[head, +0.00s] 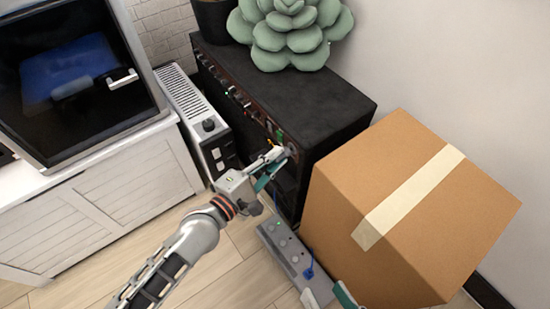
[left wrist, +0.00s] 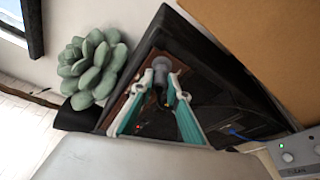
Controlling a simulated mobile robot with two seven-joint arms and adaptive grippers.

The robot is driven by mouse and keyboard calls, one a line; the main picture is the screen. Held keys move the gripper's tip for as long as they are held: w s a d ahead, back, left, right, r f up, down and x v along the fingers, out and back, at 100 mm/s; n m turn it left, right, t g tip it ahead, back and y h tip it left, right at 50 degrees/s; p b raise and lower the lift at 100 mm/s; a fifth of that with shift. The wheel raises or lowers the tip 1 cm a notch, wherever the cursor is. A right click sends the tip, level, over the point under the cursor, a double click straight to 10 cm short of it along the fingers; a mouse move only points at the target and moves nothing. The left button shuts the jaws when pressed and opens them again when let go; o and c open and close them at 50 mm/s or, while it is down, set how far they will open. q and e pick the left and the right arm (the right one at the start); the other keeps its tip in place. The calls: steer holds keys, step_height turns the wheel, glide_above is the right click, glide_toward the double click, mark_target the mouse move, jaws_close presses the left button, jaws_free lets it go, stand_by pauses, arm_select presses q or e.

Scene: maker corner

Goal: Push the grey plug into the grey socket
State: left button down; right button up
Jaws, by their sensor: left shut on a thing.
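My left gripper (head: 278,160) is at the lower right end of the black amplifier's control panel, its teal fingers shut on the grey plug (head: 291,150). In the left wrist view the grey plug (left wrist: 162,66) sits between the fingertips (left wrist: 163,80), its far end against or very close to the panel. The grey socket cannot be made out; the plug and fingers cover that spot. I cannot tell how deep the plug sits. My right gripper (head: 327,297) shows only as fingertips at the bottom edge, apart and seemingly empty.
The black amplifier (head: 310,108) carries a succulent (head: 288,35). A cardboard box (head: 395,190) stands close on the right. A white heater (head: 200,120) stands left. Open floor lies at lower left.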

stand_by(1.8)
arm_select(q)
steer(key=shift+w+d, duration=0.35)
steer(key=shift+d, duration=0.15)
stand_by(0.5)
steer(key=c, duration=1.9)
jaws_free()
steer(key=v, duration=1.2)
steer(key=shift+p, duration=0.3)
